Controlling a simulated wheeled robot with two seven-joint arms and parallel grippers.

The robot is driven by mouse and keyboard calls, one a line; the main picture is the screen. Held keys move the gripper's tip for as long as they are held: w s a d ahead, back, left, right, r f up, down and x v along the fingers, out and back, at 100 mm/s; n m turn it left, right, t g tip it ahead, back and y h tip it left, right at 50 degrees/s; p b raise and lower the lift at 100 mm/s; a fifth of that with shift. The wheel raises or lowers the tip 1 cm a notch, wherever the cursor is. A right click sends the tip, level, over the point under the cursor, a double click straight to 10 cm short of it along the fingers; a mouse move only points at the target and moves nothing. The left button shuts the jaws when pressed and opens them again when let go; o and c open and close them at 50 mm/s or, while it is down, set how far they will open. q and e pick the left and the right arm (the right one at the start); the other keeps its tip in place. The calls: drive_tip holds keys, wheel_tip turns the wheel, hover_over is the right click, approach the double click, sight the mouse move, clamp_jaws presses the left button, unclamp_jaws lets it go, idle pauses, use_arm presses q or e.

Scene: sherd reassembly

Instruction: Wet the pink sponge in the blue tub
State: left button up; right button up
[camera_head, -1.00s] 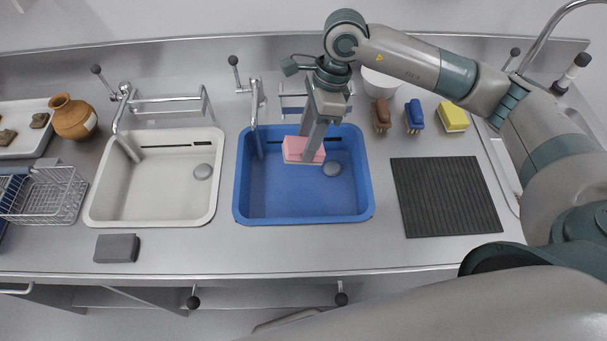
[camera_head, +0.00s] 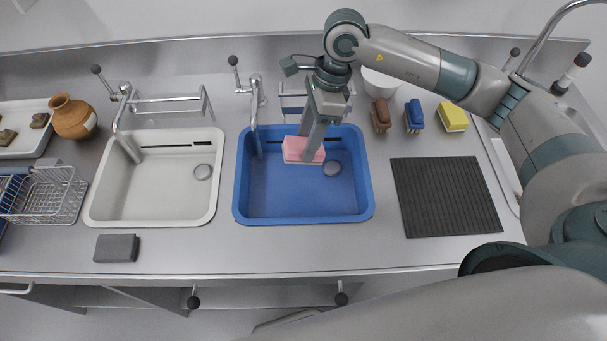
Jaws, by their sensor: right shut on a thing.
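The pink sponge (camera_head: 296,150) is a small block with a paler underside. My right gripper (camera_head: 313,152) comes down from above and is shut on the pink sponge. The sponge is over the back part of the blue tub (camera_head: 303,213), within its rim in the picture. I cannot tell whether the sponge touches the bottom or any water. A round drain (camera_head: 332,169) shows to the right of the sponge. My left gripper is not in view.
A tap (camera_head: 254,110) stands behind the tub. A white basin (camera_head: 160,219) is to the left, with a grey block (camera_head: 116,248) in front. A dark ribbed mat (camera_head: 446,197) lies to the right. Brushes and a yellow sponge (camera_head: 453,117) stand behind the mat.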

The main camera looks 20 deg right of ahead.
sight(302, 150)
drive_tip(key=shift+r+p, duration=0.5)
drive_tip(key=shift+r, duration=1.5)
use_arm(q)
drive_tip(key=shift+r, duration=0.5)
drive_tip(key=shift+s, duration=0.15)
